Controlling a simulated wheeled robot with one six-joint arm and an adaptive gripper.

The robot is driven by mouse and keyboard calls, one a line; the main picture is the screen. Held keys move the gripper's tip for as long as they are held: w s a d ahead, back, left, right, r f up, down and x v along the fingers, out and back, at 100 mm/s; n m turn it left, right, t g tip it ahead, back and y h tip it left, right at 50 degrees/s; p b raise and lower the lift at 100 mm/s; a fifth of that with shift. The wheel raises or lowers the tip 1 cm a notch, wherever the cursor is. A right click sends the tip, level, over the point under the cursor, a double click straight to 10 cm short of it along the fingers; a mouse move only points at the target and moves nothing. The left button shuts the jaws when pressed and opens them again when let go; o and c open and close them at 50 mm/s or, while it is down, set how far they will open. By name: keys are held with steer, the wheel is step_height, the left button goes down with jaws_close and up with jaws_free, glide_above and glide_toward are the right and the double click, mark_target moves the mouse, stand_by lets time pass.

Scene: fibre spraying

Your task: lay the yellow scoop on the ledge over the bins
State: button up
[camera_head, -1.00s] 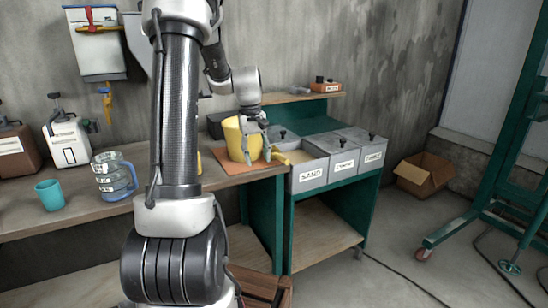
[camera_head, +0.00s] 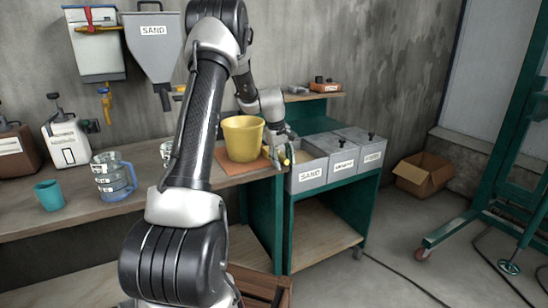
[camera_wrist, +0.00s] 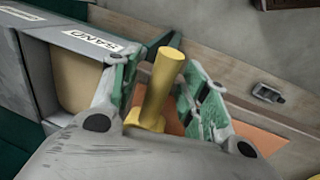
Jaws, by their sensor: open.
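The yellow scoop (camera_wrist: 162,82) shows in the wrist view as a round handle with a flatter part below, beside the sand bin (camera_wrist: 75,80). My gripper (camera_wrist: 165,90) is open, with one green-padded finger on each side of the handle. Whether the pads touch it I cannot tell. In the head view my gripper (camera_head: 284,155) is at the left edge of the sand bin (camera_head: 308,174), and only a sliver of the scoop (camera_head: 288,154) shows. The wooden ledge (camera_head: 318,97) runs above and behind the bins.
A yellow bucket (camera_head: 243,140) stands on an orange mat (camera_head: 232,166) just left of my gripper. Two more lidded bins (camera_head: 343,162) stand right of the sand bin.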

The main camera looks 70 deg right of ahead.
jaws_close()
steer(key=shift+r, duration=0.1)
stand_by(0.3)
steer(key=shift+r, duration=0.25)
steer(key=s+a, duration=1.2)
steer(key=shift+s+a, duration=0.35)
steer(key=shift+a, duration=0.05)
